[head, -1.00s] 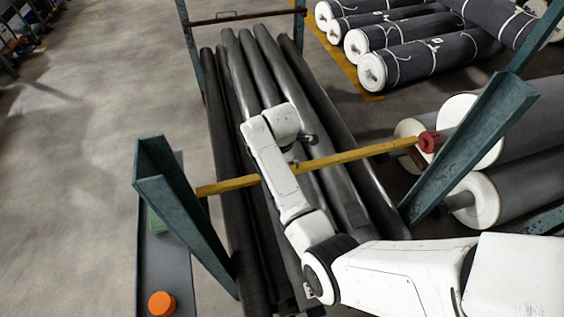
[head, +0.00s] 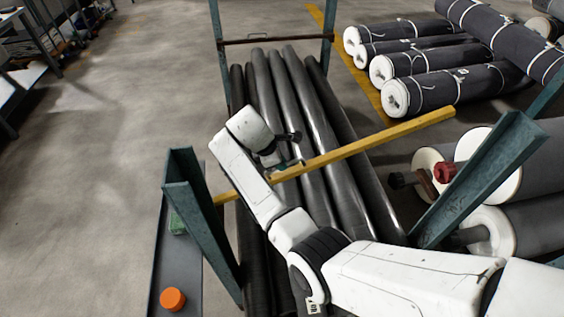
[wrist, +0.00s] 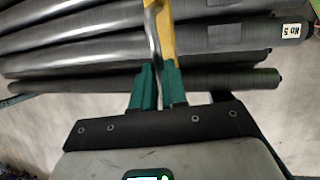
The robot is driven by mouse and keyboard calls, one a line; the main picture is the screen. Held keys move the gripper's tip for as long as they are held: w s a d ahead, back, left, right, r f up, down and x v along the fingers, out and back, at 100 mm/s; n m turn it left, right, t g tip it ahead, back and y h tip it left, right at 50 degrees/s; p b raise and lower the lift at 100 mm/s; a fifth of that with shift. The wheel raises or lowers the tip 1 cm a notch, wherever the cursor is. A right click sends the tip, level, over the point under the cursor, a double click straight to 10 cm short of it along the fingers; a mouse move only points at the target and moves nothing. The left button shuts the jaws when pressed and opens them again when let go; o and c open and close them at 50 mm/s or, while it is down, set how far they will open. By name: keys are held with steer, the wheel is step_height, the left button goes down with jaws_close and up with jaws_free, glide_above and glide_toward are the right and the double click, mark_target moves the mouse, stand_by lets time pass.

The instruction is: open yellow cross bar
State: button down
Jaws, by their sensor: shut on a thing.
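The yellow cross bar (head: 375,143) lies slantwise above the dark rolls. Its right end is up and free, apart from the red knob (head: 445,173) near the right green post (head: 482,178). Its left end (head: 226,197) is near the left green post (head: 200,220), and my arm hides part of the bar between.
Long dark rolls (head: 300,120) lie in the rack under the bar. White-ended rolls (head: 490,232) are stacked at the right, close to the right post. An orange cap (head: 172,299) sits on a grey ledge at the lower left. Floor at the left is clear.

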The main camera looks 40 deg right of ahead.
steer(key=c, duration=1.2)
jaws_free()
steer(key=shift+o, duration=0.2)
steer(key=shift+r, duration=0.1)
steer(key=b+v, duration=0.1)
steer(key=v, duration=0.9)
steer(key=shift+a+r, duration=0.25)
steer(key=shift+r, duration=0.1)
steer(key=s+a+f+m+y, duration=0.15)
steer(key=s+f+m, duration=0.45)
steer(key=s+f, duration=0.85)
steer(key=s+a+m+y, duration=0.1)
steer(key=s+a+m, duration=0.1)
steer(key=s, duration=0.7)
steer(key=s+a+m+t+y, duration=0.1)
steer(key=s+a+m+y, duration=0.1)
steer(key=s, duration=0.8)
steer(key=shift+a+r+m+t, duration=0.35)
steer(key=shift+a+m, duration=0.35)
steer(key=shift+m, duration=0.5)
